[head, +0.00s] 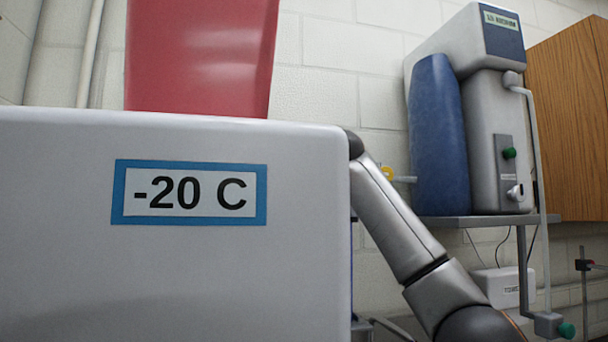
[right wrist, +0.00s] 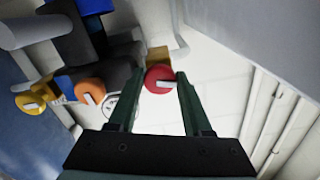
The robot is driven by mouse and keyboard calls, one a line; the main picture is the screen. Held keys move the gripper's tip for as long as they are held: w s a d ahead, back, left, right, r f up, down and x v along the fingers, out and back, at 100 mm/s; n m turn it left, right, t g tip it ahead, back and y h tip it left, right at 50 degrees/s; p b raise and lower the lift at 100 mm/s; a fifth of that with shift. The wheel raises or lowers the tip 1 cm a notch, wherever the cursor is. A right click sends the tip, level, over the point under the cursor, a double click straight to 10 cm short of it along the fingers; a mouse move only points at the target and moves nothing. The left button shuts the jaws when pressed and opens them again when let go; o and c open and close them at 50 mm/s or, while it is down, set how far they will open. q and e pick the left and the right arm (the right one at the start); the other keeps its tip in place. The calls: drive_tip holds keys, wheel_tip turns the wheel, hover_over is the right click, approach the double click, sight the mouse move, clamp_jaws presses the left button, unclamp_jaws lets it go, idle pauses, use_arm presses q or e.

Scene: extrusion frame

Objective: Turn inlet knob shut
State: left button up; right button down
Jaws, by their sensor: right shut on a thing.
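In the right wrist view a round red knob (right wrist: 157,73) with a white pointer bar sits between the fingertips of my right gripper (right wrist: 160,80), which is shut on it. An orange knob (right wrist: 88,90) and a yellow knob (right wrist: 30,101), each with a white bar, lie to the left. No label shows which one is the inlet knob. In the head view my right gripper is hidden; a grey arm of mine shows beside the white freezer. My left gripper is not in view.
A white freezer (head: 60,240) marked -20 C, with a red bin (head: 200,55) on top, blocks much of the head view. A water purifier (head: 495,140) with a blue side stands on a wall shelf (head: 480,222). A wooden cabinet (head: 570,120) is at right.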

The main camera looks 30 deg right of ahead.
drive_tip(key=shift+m, duration=1.8)
drive_tip(key=shift+c, duration=1.8)
unclamp_jaws()
drive_tip(key=b+v, duration=0.6)
drive_tip(key=v, duration=0.6)
drive_tip(key=shift+s+b, duration=0.3)
